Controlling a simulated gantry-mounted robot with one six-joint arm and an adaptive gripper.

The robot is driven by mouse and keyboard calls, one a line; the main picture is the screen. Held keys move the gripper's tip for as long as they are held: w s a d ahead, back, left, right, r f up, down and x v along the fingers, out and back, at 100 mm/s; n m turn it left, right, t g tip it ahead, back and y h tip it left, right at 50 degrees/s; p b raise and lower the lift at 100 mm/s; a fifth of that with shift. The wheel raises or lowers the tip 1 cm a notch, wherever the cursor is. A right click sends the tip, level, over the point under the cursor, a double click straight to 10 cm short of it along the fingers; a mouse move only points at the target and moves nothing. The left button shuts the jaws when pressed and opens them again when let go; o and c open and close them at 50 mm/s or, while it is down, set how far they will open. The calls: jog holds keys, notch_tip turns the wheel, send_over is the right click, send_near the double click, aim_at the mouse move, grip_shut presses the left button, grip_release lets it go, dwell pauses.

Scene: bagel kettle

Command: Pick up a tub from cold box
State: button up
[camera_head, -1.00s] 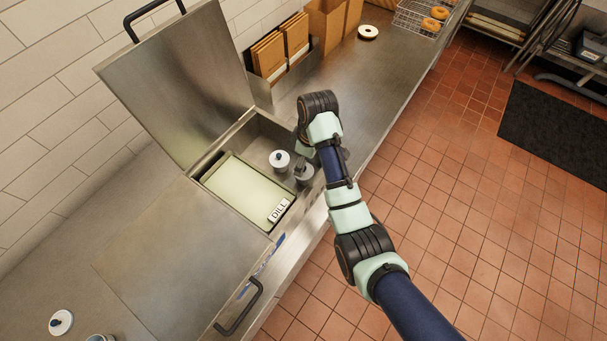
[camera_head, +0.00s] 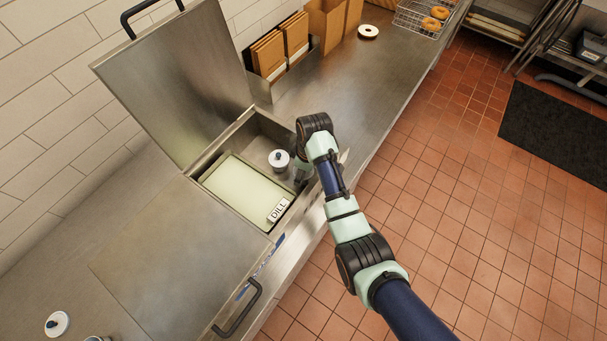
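The cold box (camera_head: 250,122) is a steel well in the counter with its lid (camera_head: 172,80) raised. Inside it lies a large pale green tub (camera_head: 243,190) with a white label reading DILL (camera_head: 278,211) at its near right corner. A white round lid with a dark knob (camera_head: 279,158) sits beside the tub. My gripper (camera_head: 300,180) is down at the right side of the box, just right of the tub and below the round lid. My arm mostly hides it, so its fingers and anything between them cannot be made out.
A second steel lid with a black handle (camera_head: 236,310) is closed in front of the box. Brown packets in a rack (camera_head: 280,48) stand behind. The counter to the right (camera_head: 345,85) is mostly clear. A white knobbed lid (camera_head: 57,324) lies at lower left.

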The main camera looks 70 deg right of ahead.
jog(key=c, duration=0.4)
jog(key=shift+o, duration=0.2)
notch_tip(320, 180, up, 12)
jog(key=p, duration=0.2)
jog(key=shift+r+p, duration=0.2)
jog(key=shift+p, duration=0.15)
notch_tip(320, 180, up, 8)
jog(key=p, duration=0.8)
jog(key=shift+f, duration=0.15)
